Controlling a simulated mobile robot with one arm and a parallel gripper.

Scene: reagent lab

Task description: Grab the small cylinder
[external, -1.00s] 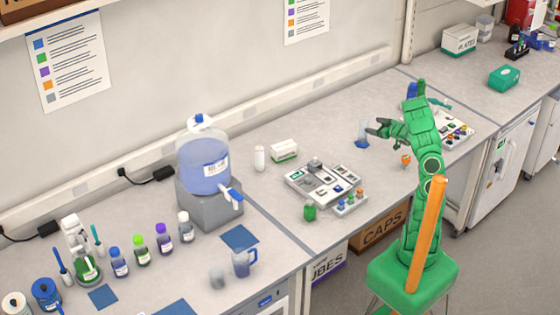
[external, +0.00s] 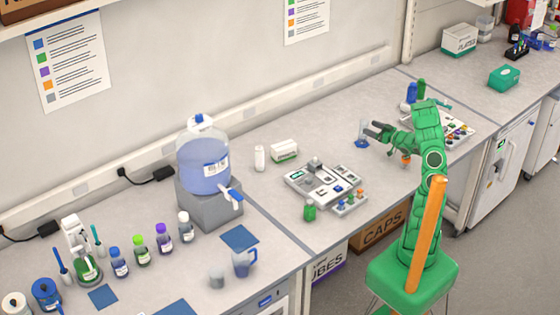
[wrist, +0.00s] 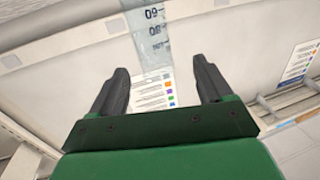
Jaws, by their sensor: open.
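The small cylinder (external: 362,132) is a clear graduated cylinder with a blue base, standing upright on the right part of the bench. In the wrist view the cylinder (wrist: 152,38) shows from the top edge downward, with dark scale numbers appearing upside down. My gripper (external: 373,131) is just right of the cylinder in the external view. In the wrist view my gripper (wrist: 160,82) has its two dark fingers spread, with the cylinder ahead, roughly between their directions. Nothing is held. I cannot tell the exact gap to the cylinder.
A small orange-topped item (external: 405,160) stands below my gripper. A grey device panel (external: 320,182) lies to the left. The bench between panel and cylinder is mostly clear.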

